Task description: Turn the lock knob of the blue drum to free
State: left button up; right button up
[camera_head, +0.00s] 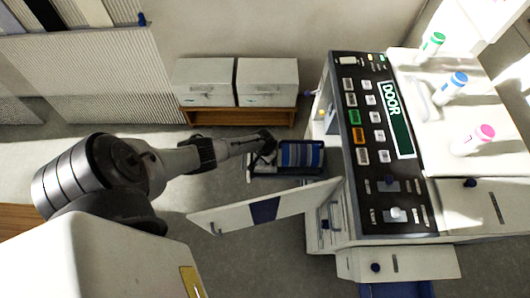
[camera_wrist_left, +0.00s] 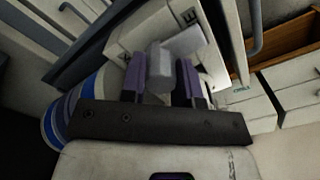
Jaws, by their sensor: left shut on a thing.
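The blue drum (camera_head: 303,155) is a striped blue cylinder lying in an open tray-like unit beside the control console. It also shows at the left of the left wrist view (camera_wrist_left: 58,122). My left gripper (camera_head: 268,143) reaches the drum's left end. In the left wrist view my left gripper (camera_wrist_left: 160,78) has its two purple fingers shut on a light grey knob (camera_wrist_left: 159,62). The knob has a flat tab pointing up and right. Behind it is a white plate (camera_wrist_left: 130,35) with dark letters, mostly hidden. My right gripper is not in view.
An open white door panel (camera_head: 235,214) with a blue patch stands below the drum. The dark console (camera_head: 375,130) with buttons and a DOOR display is at the right. White drawers (camera_head: 267,82) on a wooden stand are behind. Coloured-cap bottles (camera_head: 455,85) stand far right.

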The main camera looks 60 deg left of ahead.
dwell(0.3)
pick_arm(q)
jog(key=o, duration=0.9)
jog(key=shift+r+p, duration=0.4)
jog(key=shift+r, duration=0.15)
notch_tip(320, 180, up, 13)
jog(key=p, duration=0.5)
jog(key=shift+f, duration=0.15)
